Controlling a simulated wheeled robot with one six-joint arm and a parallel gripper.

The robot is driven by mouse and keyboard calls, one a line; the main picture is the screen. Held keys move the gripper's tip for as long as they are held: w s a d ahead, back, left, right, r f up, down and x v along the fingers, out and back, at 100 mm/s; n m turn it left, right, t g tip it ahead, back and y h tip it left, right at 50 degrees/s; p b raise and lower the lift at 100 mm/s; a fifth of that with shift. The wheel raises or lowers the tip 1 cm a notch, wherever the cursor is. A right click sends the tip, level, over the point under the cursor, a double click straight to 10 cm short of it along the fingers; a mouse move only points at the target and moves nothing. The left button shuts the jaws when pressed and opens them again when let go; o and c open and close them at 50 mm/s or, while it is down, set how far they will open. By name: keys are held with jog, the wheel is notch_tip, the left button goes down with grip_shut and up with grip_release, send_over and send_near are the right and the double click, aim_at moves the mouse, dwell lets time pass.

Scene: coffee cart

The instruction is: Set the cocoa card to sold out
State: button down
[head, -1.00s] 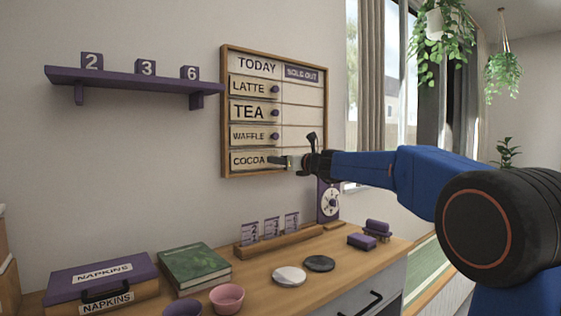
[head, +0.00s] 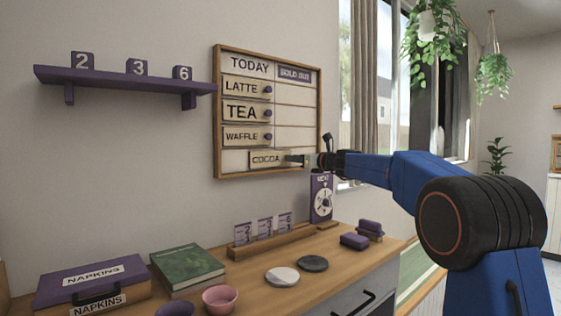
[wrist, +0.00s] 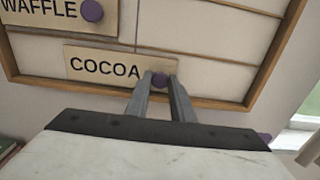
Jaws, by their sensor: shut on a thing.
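The menu board (head: 268,47) hangs on the wall with a TODAY column on the left and a SOLD OUT column (head: 294,73) on the right. The cocoa card (head: 263,159) is in the bottom row, straddling the line between the two columns. It also shows in the wrist view (wrist: 95,65), with its purple knob (wrist: 160,79) between my fingertips. My gripper (head: 292,158) is shut on that knob; it shows in the wrist view too (wrist: 158,82). The latte (head: 241,88), tea (head: 243,112) and waffle (head: 242,136) cards sit in the TODAY column.
The SOLD OUT column's upper rows are empty. A purple shelf (head: 120,81) with number blocks is left of the board. Below, the counter (head: 240,290) holds a card rack (head: 270,243), a purple dial stand (head: 321,197), a green book (head: 187,268) and a napkin box (head: 90,285).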

jog(key=w+d, duration=0.3)
jog(key=d, duration=0.1)
jog(key=w+d, duration=0.3)
jog(key=d, duration=0.1)
jog(key=w+d, duration=0.2)
jog(key=d, duration=0.2)
jog(key=shift+w, duration=0.4)
jog(key=shift+w+d, duration=0.15)
jog(key=shift+d, duration=0.15)
jog(key=shift+r, duration=0.1)
jog(key=c, duration=1.6)
grip_release()
jog(key=shift+d, duration=0.15)
jog(key=shift+o, duration=0.2)
jog(key=v, duration=1.7)
